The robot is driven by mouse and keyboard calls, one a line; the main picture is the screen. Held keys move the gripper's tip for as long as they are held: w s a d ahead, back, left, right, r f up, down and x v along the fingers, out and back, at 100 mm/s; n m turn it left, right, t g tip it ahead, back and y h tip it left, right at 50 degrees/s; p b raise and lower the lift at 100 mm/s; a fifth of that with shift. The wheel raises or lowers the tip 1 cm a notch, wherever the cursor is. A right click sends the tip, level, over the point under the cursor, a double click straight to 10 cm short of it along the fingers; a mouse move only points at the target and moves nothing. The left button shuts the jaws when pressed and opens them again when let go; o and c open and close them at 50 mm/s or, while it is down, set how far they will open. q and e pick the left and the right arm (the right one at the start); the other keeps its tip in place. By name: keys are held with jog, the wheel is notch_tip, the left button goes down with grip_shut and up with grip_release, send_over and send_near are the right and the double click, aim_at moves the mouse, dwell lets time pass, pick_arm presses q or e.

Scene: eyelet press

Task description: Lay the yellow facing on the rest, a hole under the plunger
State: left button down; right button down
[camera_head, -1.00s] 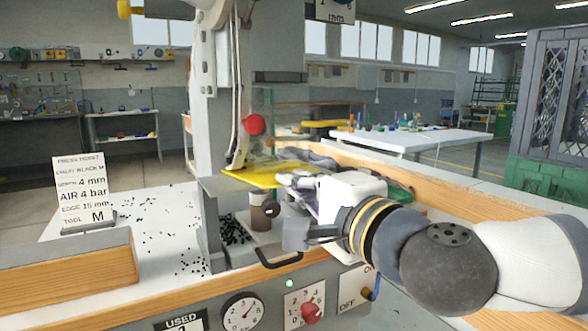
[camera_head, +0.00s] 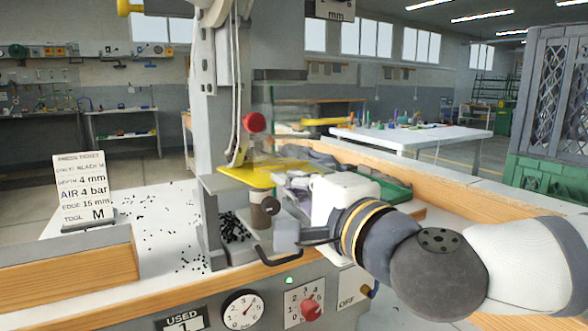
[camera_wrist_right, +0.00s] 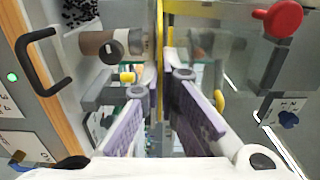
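The yellow facing (camera_head: 250,174) is a thin flat sheet, held about level just above or on the rest; any gap is too small to tell. The rest (camera_head: 261,212) is the short brown and grey post beneath it. The plunger area (camera_head: 252,150) is below the red knob, above the facing. No hole is discernible. My right gripper (camera_head: 291,180) is at the facing's right edge. In the right wrist view the facing (camera_wrist_right: 160,40) shows edge-on, running between the fingers (camera_wrist_right: 161,85), which appear closed on it. My left gripper is out of view.
The grey press column (camera_head: 209,110) stands left of the facing. Black eyelets (camera_head: 236,230) fill a bin beside the rest, with more scattered on the white top. A dark handle (camera_head: 286,257) sticks out at the front. A green tray (camera_head: 396,192) lies behind my right wrist.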

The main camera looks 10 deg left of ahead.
pick_arm(q)
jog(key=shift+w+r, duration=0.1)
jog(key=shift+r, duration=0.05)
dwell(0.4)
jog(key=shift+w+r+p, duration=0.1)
jog(key=shift+p, duration=0.2)
dwell(0.3)
pick_arm(e)
jog(key=c, duration=1.7)
grip_release()
jog(key=shift+f, duration=0.1)
